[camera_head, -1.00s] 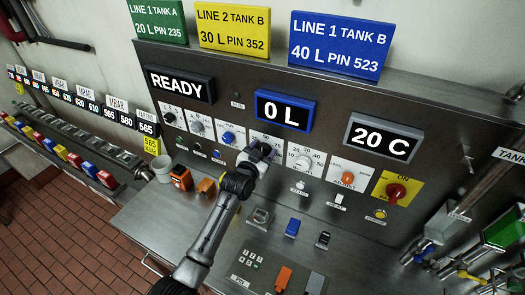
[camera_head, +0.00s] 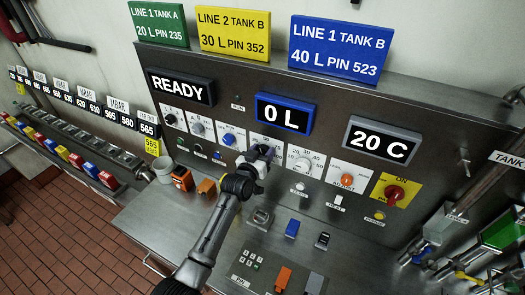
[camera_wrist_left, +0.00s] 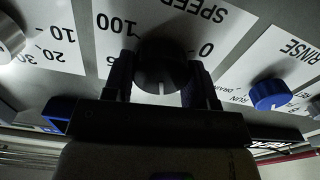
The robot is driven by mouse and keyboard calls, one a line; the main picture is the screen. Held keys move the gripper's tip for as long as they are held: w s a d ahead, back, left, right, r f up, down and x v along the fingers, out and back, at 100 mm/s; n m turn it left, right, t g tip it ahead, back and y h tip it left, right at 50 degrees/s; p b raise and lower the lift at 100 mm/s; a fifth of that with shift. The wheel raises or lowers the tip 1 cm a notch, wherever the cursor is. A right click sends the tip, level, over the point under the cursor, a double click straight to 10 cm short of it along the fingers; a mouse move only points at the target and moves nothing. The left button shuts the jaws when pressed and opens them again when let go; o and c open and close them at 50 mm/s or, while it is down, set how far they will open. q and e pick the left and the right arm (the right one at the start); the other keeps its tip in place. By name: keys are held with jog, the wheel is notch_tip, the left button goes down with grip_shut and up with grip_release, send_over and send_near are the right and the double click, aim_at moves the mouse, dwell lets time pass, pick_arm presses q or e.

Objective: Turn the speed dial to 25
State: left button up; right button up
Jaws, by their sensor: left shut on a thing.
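A pale pointer line shows on the knob's near side. My left gripper (camera_wrist_left: 160,85) is shut on the dial, one finger on each side. In the head view my left gripper (camera_head: 259,158) covers the dial and most of its plate. The right gripper is not in view.
The blue rinse knob (camera_head: 229,139) is left of the speed dial and a white knob (camera_head: 302,164) is right of it. Displays read READY (camera_head: 180,87), 0 L (camera_head: 285,113) and 20 C (camera_head: 383,140).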

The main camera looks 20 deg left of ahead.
pick_arm(q)
jog(key=n, duration=0.4)
jog(key=shift+a+p, duration=0.1)
jog(key=shift+p, duration=0.3)
jog(key=shift+n, duration=2.1)
jog(key=o, duration=0.9)
jog(key=shift+s, duration=0.1)
jog(key=shift+s+a, duration=0.1)
jog(key=shift+s, duration=0.15)
jog(key=s, duration=0.4)
jog(key=s+a, duration=0.1)
jog(key=s, duration=0.8)
jog(key=shift+a+p, duration=0.25)
jog(key=shift+p, duration=0.05)
